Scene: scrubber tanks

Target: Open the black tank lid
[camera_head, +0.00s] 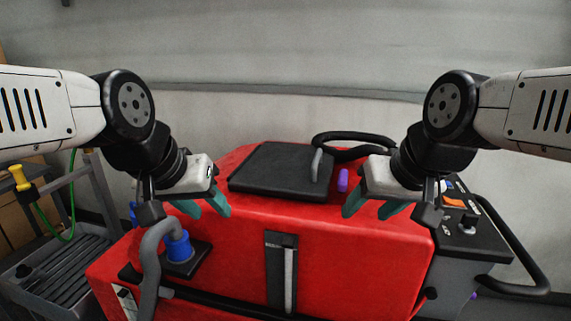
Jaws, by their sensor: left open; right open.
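The black tank lid (279,168) lies shut and flat on top of the red scrubber tank (345,250). A grey handle or latch (317,164) stands at the lid's right side. My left gripper (209,211) is open and empty, with teal fingers, to the left of the lid and nearer to me. My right gripper (368,210) is open and empty, to the right of the lid and nearer to me. Neither gripper appears to touch the lid.
A purple piece (343,180) sits beside the lid's right edge. A black hose (352,139) loops behind it. A blue fitting with a grey hose (178,246) stands at the front left. A control panel (466,222) is at right, and a grey cart (62,262) at left.

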